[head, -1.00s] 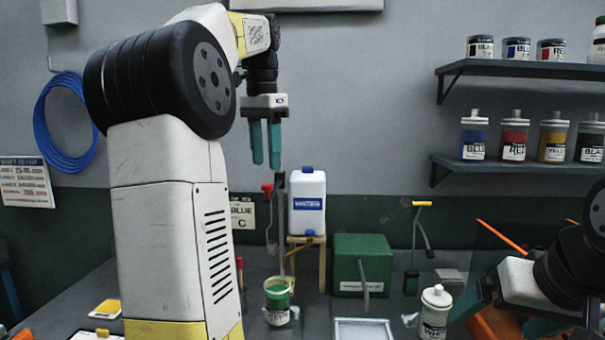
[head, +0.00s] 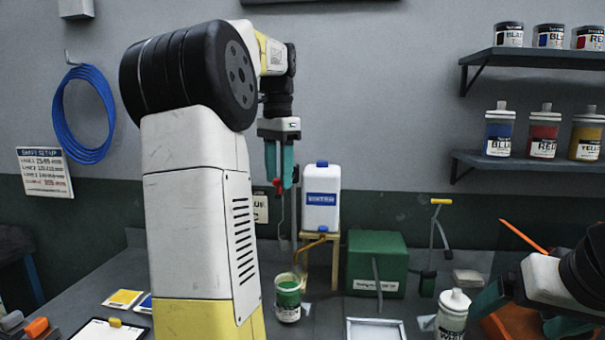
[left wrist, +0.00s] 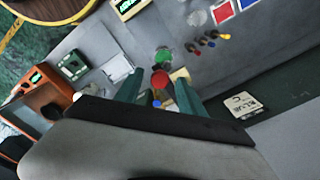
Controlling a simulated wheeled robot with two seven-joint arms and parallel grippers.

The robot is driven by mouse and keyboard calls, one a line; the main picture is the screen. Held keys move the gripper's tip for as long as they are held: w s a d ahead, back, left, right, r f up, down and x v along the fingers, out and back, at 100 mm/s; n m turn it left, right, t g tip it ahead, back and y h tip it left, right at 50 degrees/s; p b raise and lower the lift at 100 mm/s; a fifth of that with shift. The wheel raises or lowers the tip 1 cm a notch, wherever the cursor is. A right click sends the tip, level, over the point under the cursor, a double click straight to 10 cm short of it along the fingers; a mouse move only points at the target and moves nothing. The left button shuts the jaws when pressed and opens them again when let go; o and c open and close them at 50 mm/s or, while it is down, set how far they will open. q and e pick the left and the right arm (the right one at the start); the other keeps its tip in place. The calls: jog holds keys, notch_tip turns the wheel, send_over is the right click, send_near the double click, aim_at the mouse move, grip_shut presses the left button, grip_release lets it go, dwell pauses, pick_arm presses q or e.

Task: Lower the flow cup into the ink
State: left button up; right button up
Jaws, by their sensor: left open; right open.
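The flow cup appears to be the slim metal piece with a red top (head: 277,184), hanging upright beside a post at the back of the bench. My left gripper (head: 279,182) points down, open, with its fingertips level with the red top. In the left wrist view the red top (left wrist: 160,78) lies between the two teal fingers (left wrist: 159,94). The ink is green, in a clear labelled cup (head: 288,303) on the bench below; its green surface also shows in the left wrist view (left wrist: 164,54). My right gripper (head: 522,312) is open at the right, partly out of frame.
A white jug (head: 321,197) on a wooden stand (head: 334,262) and a green box (head: 376,268) stand right of the post. A white bottle (head: 453,312) is near my right gripper. A pale tray (head: 374,322) lies at the front. Shelves of ink jars are at upper right.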

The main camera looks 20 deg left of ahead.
pick_arm(q)
grip_shut()
dwell(1.4)
